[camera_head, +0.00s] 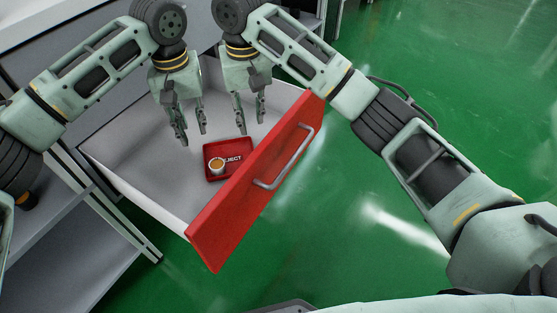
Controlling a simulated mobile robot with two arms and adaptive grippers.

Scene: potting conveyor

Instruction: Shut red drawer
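The red drawer front (240,212) with its grey bar handle (286,160) stands away from the cabinet, so the drawer is open. Its pale grey box (135,155) shows from above. A red tray (225,174) marked with lettering ending in "JECT" lies inside, with a small round orange-topped cup or pot (216,166) on it. My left gripper (193,138) hangs over the drawer box, fingers apart and empty. My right gripper (251,136) hangs beside it, also over the box, fingers apart and empty. Neither gripper appears to touch the drawer front.
A grey cabinet with shelves (65,215) stands on the left. The green floor (440,90) is clear to the right of the drawer. My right arm crosses above the far end of the red front.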

